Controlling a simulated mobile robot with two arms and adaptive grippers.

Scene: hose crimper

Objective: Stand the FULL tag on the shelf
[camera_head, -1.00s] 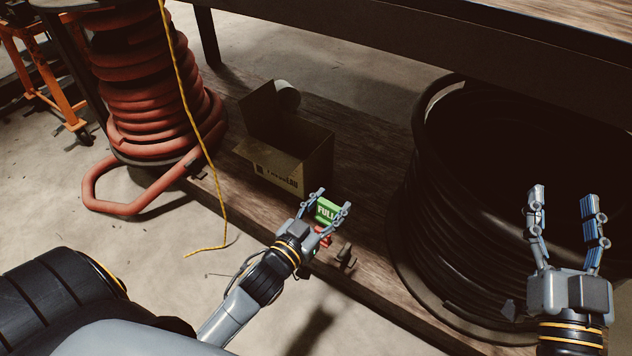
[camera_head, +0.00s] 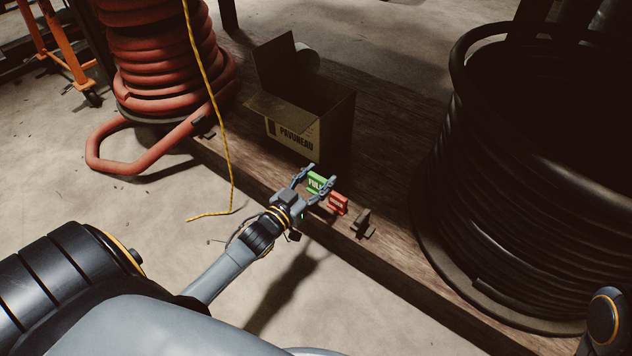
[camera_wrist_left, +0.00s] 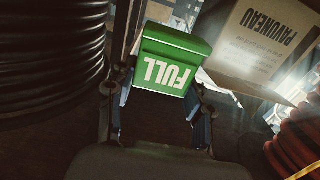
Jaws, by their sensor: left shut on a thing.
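The green FULL tag (camera_head: 316,183) is between the two fingers of my left gripper (camera_head: 321,176), which is shut on it. It is above or at the front part of the wooden shelf (camera_head: 385,262); I cannot tell whether its base touches the wood. In the left wrist view the tag (camera_wrist_left: 168,65) fills the space between the fingers of the left gripper (camera_wrist_left: 160,92), its lettering upside down in that picture. A red tag (camera_head: 338,203) stands on the shelf just right of the gripper. My right gripper is out of view.
An open cardboard box (camera_head: 290,130) stands behind the tag. A small dark bracket (camera_head: 362,224) is right of the red tag. A large black hose coil (camera_head: 500,190) stands right, a red hose coil (camera_head: 160,60) left. A yellow cord (camera_head: 208,100) hangs in front of the shelf.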

